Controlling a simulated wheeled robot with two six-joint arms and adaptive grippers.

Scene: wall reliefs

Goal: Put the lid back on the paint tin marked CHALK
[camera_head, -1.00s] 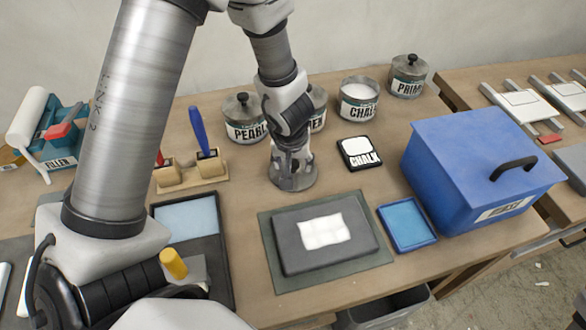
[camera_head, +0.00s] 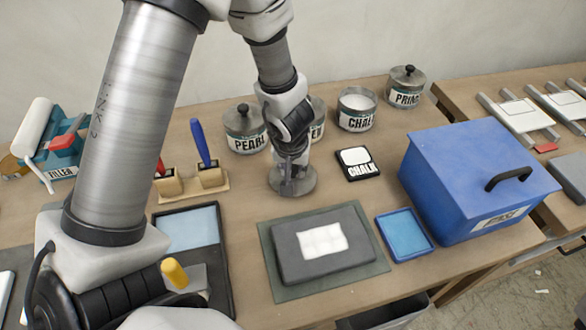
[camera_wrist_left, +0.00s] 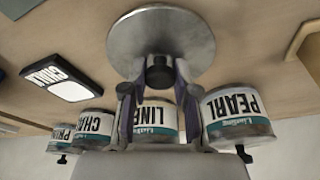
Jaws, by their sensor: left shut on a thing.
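The CHALK tin (camera_head: 357,110) stands open at the back of the bench, with white paint showing inside. It also shows upside down in the left wrist view (camera_wrist_left: 92,124). A round grey metal lid (camera_head: 291,184) is in front of the tins, left of the CHALK card. My left gripper (camera_head: 292,164) points down over it. In the left wrist view, the fingers (camera_wrist_left: 158,84) are shut on the black knob of the lid (camera_wrist_left: 180,38). I cannot tell whether the lid touches the bench. My right gripper is not in view.
Lidded tins PEARL (camera_head: 246,129) and PRIMER (camera_head: 406,88) flank CHALK; another, reading LINE in the wrist view (camera_wrist_left: 155,122), is partly behind my arm. A black CHALK card (camera_head: 371,173) lies before the CHALK tin. A blue box (camera_head: 465,180) stands right, brushes (camera_head: 203,145) left.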

